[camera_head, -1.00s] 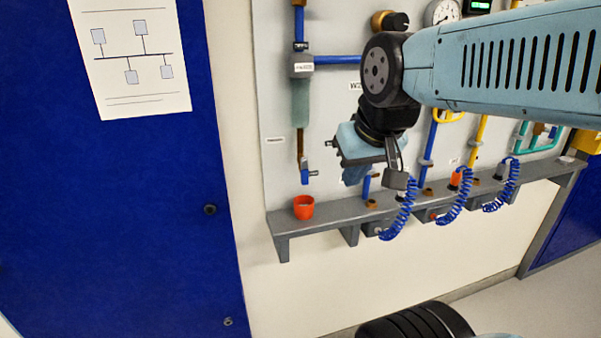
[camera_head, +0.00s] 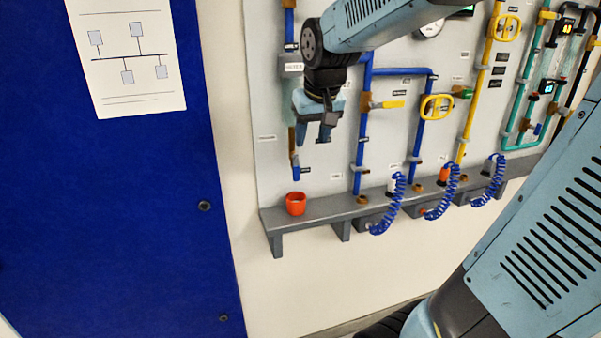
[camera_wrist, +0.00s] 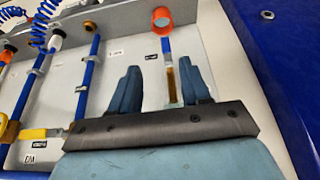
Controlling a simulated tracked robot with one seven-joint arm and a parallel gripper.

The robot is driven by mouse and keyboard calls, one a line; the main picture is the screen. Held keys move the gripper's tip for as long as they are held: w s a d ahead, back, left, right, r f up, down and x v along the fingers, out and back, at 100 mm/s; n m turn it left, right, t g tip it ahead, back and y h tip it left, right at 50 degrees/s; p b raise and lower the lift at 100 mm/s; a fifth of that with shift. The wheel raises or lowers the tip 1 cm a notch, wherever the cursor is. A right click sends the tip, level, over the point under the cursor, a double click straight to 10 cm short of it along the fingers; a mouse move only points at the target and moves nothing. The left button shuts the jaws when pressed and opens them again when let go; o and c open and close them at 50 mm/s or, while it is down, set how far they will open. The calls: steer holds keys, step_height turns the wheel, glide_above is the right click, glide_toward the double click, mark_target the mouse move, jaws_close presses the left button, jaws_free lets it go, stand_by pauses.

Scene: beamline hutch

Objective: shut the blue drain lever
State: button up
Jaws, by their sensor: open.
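The blue drain lever (camera_head: 297,173) is at the bottom end of the leftmost pipe, just above the red-orange cup (camera_head: 295,204). A short dark stub sticks out to its right, but it is too small to tell the lever's position. In the wrist view the blue drain end (camera_wrist: 166,46) shows beyond the fingers, below the cup (camera_wrist: 162,20) in the picture. My gripper (camera_head: 313,136) is open and empty, in front of the panel, above and slightly right of the drain in the head view. In the wrist view its fingertips (camera_wrist: 160,68) lie either side of the pipe's line, apart from it.
A grey shelf (camera_head: 335,208) runs under the panel, with several coiled blue hoses (camera_head: 391,205) to the right. A yellow-handled valve (camera_head: 390,104) and a yellow round handle (camera_head: 436,107) are right of my gripper. A blue door (camera_head: 120,220) fills the left.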

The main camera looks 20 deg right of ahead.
glide_toward(297, 164)
steer(key=r, duration=0.2)
steer(key=x, duration=1.4)
steer(key=shift+s+f, duration=0.25)
steer(key=shift+s, duration=0.1)
jaws_close()
